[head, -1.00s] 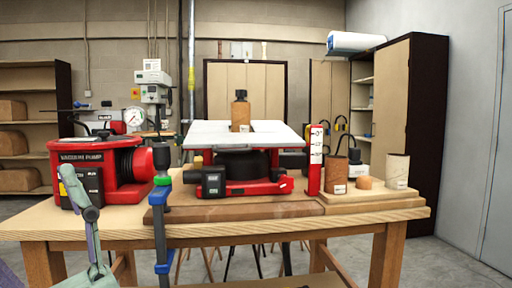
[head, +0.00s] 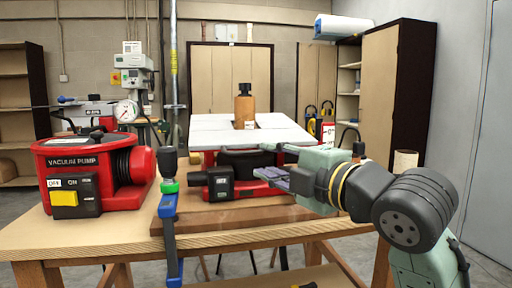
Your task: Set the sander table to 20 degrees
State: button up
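The sander (head: 225,187) stands on a brown board, with a red base and a black motor box at its front left. Its pale grey table (head: 215,140) looks close to level; I cannot read its exact angle. A brown sanding spindle (head: 244,108) rises through the table's opening. My gripper (head: 273,163) is at the table's front right corner, coming in from the right. Its fingers are apart, one near the table edge and one lower by the red base. I cannot tell whether they touch anything. The red and white angle scale (head: 328,132) is partly hidden behind my arm.
A red vacuum pump (head: 95,172) with a yellow switch stands at the left of the workbench (head: 110,240). An upright blue clamp (head: 168,220) with a green collar stands at the front edge. A cork-coloured cylinder (head: 404,163) is partly hidden behind my arm.

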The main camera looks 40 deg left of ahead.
aim_at(246, 154)
jog(key=x, duration=0.3)
jog(key=p+x, duration=0.1)
jog(key=x, duration=0.2)
jog(key=p+x, duration=0.1)
jog(key=x, duration=0.3)
jog(key=shift+w+f, duration=0.3)
jog(key=shift+f, duration=0.05)
jog(key=shift+c, duration=0.3)
grip_shut()
